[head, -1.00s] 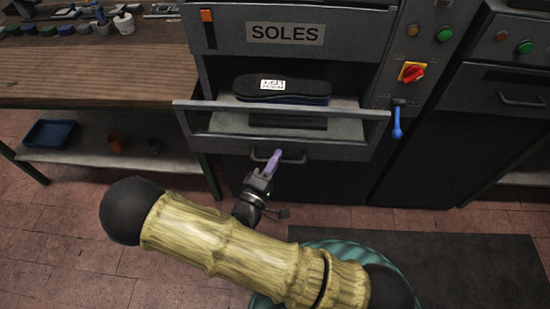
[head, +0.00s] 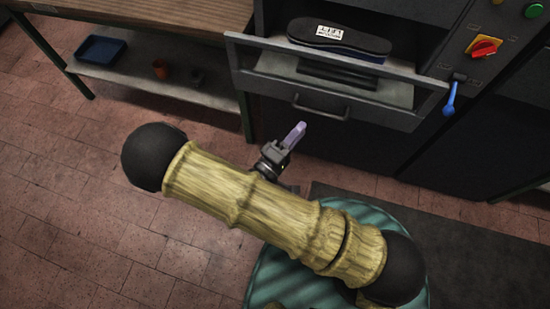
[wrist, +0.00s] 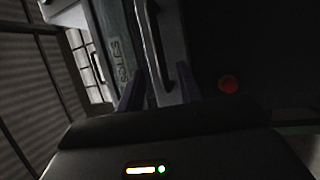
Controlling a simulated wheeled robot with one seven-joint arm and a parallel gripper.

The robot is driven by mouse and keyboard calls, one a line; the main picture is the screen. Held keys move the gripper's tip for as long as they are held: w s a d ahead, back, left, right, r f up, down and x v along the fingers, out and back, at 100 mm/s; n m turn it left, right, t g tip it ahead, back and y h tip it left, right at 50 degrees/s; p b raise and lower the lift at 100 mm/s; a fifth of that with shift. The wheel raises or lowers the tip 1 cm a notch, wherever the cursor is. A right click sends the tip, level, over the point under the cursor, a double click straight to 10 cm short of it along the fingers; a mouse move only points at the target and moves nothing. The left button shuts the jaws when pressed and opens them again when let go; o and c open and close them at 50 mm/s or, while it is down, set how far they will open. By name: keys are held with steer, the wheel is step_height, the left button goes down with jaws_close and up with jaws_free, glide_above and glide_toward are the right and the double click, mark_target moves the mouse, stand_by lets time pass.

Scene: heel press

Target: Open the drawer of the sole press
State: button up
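The sole press (head: 400,140) is dark, and its grey drawer (head: 415,119) stands partly out at the front, with a raised front rail. A dark sole with a white label (head: 365,42) lies above a dark plate inside the rail. The drawer's bar handle (head: 321,108) is low on the front. My gripper (head: 297,132) has purple fingers and is just in front of and below the handle, apart from it in the head view. In the wrist view its fingers (wrist: 158,88) are spread and empty, with the handle (wrist: 172,62) ahead between them.
A wooden workbench (head: 170,12) with a lower shelf (head: 150,82) stands at the left, holding a blue tray (head: 102,50). A red switch (head: 485,47) and a blue lever (head: 450,98) are on the press's right side. The tiled floor at left is clear.

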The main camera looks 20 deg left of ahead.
steer(key=v, duration=0.9)
steer(key=shift+s, duration=0.25)
